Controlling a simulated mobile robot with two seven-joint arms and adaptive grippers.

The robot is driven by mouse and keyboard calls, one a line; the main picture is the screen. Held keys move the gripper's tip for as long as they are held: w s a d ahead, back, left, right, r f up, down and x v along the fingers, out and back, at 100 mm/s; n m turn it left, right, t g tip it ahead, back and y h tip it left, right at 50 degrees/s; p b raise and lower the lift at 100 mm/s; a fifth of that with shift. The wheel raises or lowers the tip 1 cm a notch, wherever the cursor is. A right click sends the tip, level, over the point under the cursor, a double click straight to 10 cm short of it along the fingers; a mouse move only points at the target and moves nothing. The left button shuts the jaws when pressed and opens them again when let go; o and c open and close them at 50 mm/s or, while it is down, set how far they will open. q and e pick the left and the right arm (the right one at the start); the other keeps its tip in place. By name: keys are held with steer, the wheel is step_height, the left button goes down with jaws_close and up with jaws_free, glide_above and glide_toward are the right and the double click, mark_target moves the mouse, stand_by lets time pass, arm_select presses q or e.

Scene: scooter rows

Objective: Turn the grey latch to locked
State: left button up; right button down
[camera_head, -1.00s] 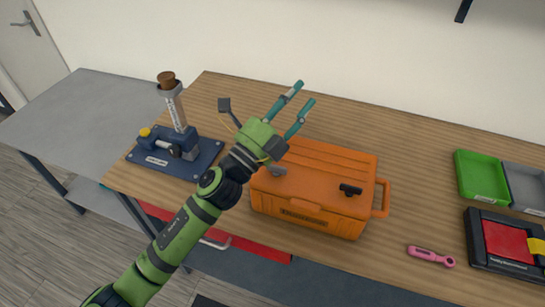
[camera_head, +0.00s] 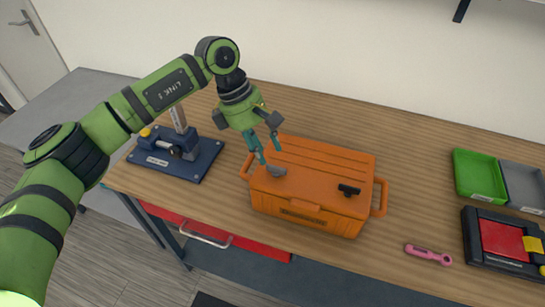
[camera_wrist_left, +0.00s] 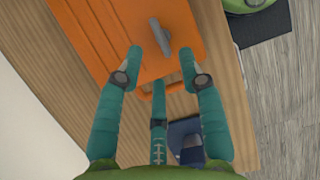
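An orange case (camera_head: 312,160) stands on the wooden table. Its grey latch (camera_head: 276,171) is a small lever at the left of the case's front top edge. A black latch (camera_head: 349,190) is at the right. My left gripper (camera_head: 270,157) points down at the case's left end, with its fingertips close to the grey latch. In the left wrist view, the fingers (camera_wrist_left: 161,57) are spread and empty, and the grey latch (camera_wrist_left: 160,37) shows just beyond and between the tips. I cannot tell whether they touch it. My right gripper is not in view.
A blue fixture (camera_head: 200,158) stands left of the case, partly behind my left arm. A pink tool (camera_head: 428,255) lies right of the case. A green tray (camera_head: 479,176), a grey tray (camera_head: 525,186) and a black-and-red device (camera_head: 505,243) are at the far right.

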mark_target(276, 170)
arm_select(q)
steer(key=p+x, duration=0.1)
steer(key=x, duration=0.2)
steer(key=shift+d+f+p, duration=0.2)
steer(key=shift+f+p, duration=0.05)
steer(key=shift+p, duration=0.15)
steer(key=shift+s+d+f, duration=0.1)
steer(key=shift+d+f, duration=0.1)
steer(key=shift+f, duration=0.45)
jaws_close()
